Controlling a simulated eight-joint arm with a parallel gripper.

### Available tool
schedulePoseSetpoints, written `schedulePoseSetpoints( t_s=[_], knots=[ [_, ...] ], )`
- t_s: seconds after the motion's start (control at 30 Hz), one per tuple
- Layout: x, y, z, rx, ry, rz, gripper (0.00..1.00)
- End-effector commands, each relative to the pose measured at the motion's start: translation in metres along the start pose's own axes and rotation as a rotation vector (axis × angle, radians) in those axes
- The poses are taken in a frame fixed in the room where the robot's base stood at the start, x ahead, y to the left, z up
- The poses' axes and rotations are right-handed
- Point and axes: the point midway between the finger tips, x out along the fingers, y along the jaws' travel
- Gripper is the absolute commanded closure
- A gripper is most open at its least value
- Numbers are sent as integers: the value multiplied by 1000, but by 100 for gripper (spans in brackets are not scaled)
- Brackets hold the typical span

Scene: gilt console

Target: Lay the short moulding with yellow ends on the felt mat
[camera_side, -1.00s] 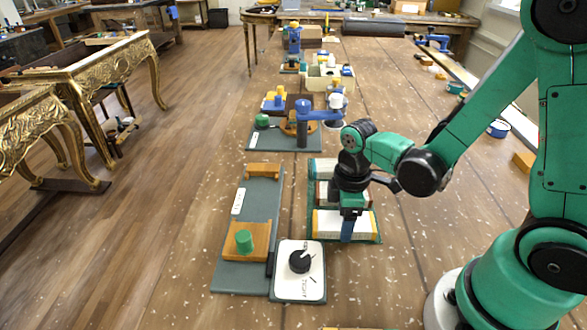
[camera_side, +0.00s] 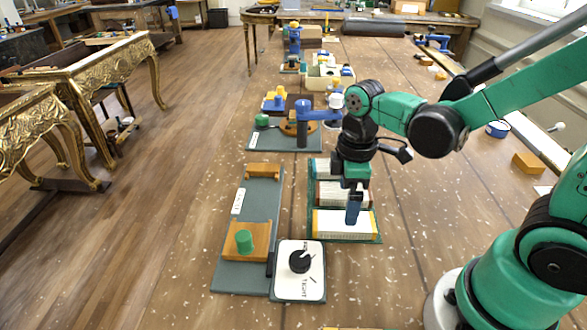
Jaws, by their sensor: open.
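A short white moulding with yellow ends (camera_side: 330,224) lies crosswise at the near end of a dark green felt mat (camera_side: 373,233). My gripper (camera_side: 352,218) is open and points down just above this moulding, with its blue fingertips overlapping the moulding's far edge in the picture. Whether the fingertips touch it cannot be told. A second pale moulding (camera_side: 327,193) lies behind it on the mat, partly hidden by my gripper. A third pale piece (camera_side: 320,169) lies at the mat's far end, also partly hidden.
A grey board with a wooden block and green knob (camera_side: 245,240) lies left of the mat. A white dial plate (camera_side: 313,286) stands at the front. A blue clamp-like fixture (camera_side: 303,128) and a cream bin (camera_side: 314,80) stand farther back. The table right of the mat is mostly clear.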

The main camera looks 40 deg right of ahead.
Motion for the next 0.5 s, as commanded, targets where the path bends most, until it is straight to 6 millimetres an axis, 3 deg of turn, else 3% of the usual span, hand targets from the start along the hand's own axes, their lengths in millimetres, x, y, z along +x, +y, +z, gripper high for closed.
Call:
schedulePoseSetpoints(
  t_s=[0.3,0.5],
  knots=[
    [-45,0,0,0,0,0,4],
    [-62,0,0,0,0,0,4]
  ],
)
